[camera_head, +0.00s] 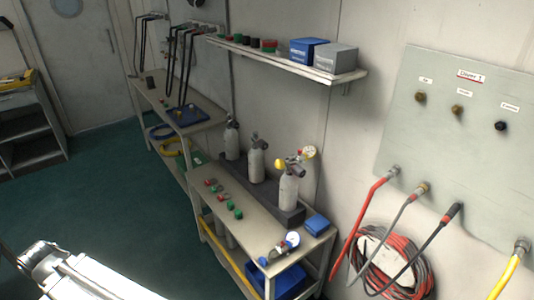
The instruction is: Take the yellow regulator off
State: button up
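The yellow regulator (309,153) sits on top of the nearest of three grey-white cylinders (288,192). Its round yellow-rimmed gauge is at the upper right and a yellow knob at the left, with a dark valve between them. The cylinder stands upright in a dark rack on a bench. A white part of my arm shows at the lower left, well away from the cylinder. I cannot make out my gripper in this view.
A blue regulator with a gauge (291,240) lies on the bench's near end, by a small blue box (317,224). Red and green caps lie along the bench. A shelf (290,60) hangs above. Hoses hang from the wall panel (460,130) at right. The green floor (90,190) at left is clear.

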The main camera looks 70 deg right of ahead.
aim_at(309, 152)
jog(key=u, duration=0.9)
jog(key=k, duration=0.9)
jog(key=z, duration=0.9)
jog(key=i, duration=0.5)
jog(key=u, duration=0.05)
